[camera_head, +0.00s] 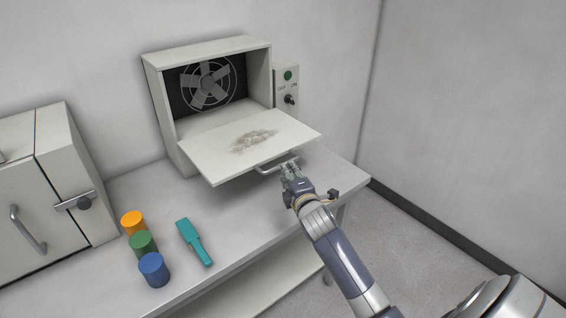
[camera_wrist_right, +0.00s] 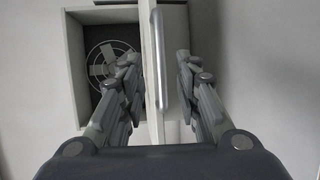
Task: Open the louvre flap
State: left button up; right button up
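The louvre flap (camera_head: 222,158) is a white panel hinged at the lower front of a white box housing (camera_head: 208,51). It is folded down and out, about level, with a brownish smear on its upper face. Its bar handle (camera_head: 268,169) is at the outer edge. My right gripper (camera_head: 289,167) is at the right end of the handle. In the right wrist view, the flap (camera_wrist_right: 149,75) is seen nearly edge-on, with the handle (camera_wrist_right: 162,50) between my spread fingers (camera_wrist_right: 157,68). The fingers look apart from the handle. My left gripper is out of view.
A fan (camera_head: 208,83) shows inside the housing. A control panel with a green button and knob (camera_head: 288,86) is to its right. Orange (camera_head: 133,223), green (camera_head: 143,244) and blue (camera_head: 154,270) cylinders and a teal tool (camera_head: 194,242) lie on the table (camera_head: 110,195). A cabinet (camera_head: 45,190) stands left.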

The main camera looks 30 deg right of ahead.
jog(key=p+x, duration=0.1)
jog(key=x, duration=0.6)
jog(key=shift+w+f, duration=0.15)
jog(key=shift+w, duration=0.15)
grip_shut()
